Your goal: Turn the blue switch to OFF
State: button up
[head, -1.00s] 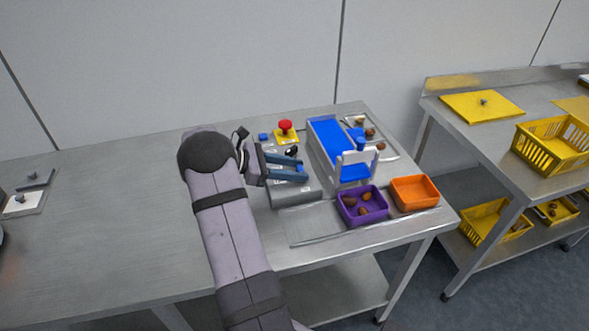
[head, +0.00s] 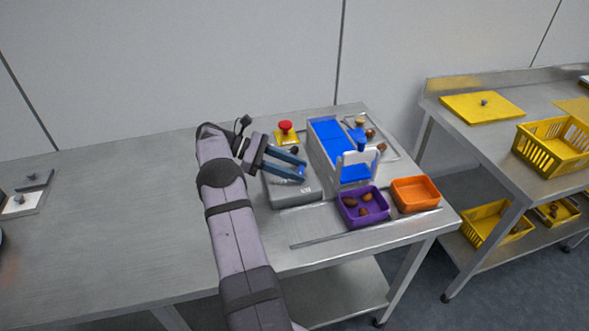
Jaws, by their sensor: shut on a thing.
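The grey control box (head: 295,197) stands on the steel table, left of the blue conveyor belt. My gripper (head: 303,171) reaches over the box from the left, its two blue-grey fingers slanting down to the right. It is shut on the blue switch (head: 301,170), which shows only as a small bit of blue between the fingertips. The fingers cover most of the switch and much of the box top, so I cannot read which label the switch points to.
A red emergency button (head: 285,127) on a yellow base and a black knob (head: 294,150) are close behind my fingers. The conveyor (head: 330,140) is right of them. A purple tray (head: 350,221) with dates and an orange tray (head: 415,194) stand in front.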

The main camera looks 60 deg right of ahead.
jog(key=shift+r, duration=0.15)
jog(key=o, duration=1.1)
jog(key=shift+c, duration=0.2)
notch_tip(320, 180, up, 10)
jog(key=b, duration=0.1)
